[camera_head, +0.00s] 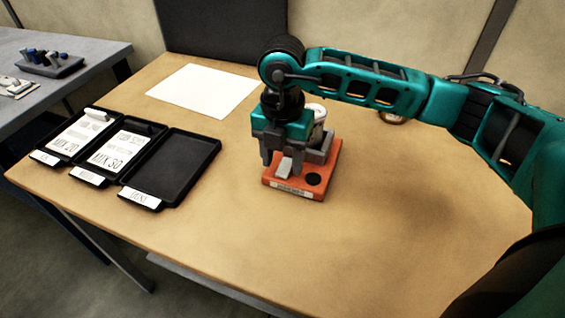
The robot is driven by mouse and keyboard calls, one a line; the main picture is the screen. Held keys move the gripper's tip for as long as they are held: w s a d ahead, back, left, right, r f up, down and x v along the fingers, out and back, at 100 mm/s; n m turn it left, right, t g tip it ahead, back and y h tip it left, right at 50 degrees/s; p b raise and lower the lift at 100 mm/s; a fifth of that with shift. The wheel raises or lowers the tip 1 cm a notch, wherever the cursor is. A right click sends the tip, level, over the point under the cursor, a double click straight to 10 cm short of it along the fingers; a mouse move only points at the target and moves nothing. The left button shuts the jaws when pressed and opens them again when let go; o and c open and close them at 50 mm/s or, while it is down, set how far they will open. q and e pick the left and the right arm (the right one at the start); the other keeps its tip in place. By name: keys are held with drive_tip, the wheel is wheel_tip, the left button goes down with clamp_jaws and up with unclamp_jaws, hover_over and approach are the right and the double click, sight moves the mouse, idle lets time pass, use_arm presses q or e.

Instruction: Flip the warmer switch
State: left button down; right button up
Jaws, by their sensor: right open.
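The warmer is an orange box (322,180) on the wooden table, with a label on its front edge and a dark round spot on top. A light grey rocker switch (284,169) sits on its front left part. My right gripper (280,160) points down over that switch, fingers apart, with nothing seen between them. Whether a finger touches the switch I cannot tell. A pale container (318,114) stands behind on the warmer, partly hidden by the gripper. My left gripper is not in view.
Three black trays lie at the left: two with printed cards (78,134) (118,150), one empty (172,166). A white sheet (203,91) lies behind them. A grey side table (60,48) holds a small rack (50,66). The table's front right is clear.

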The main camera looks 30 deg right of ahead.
drive_tip(key=shift+f, duration=1.05)
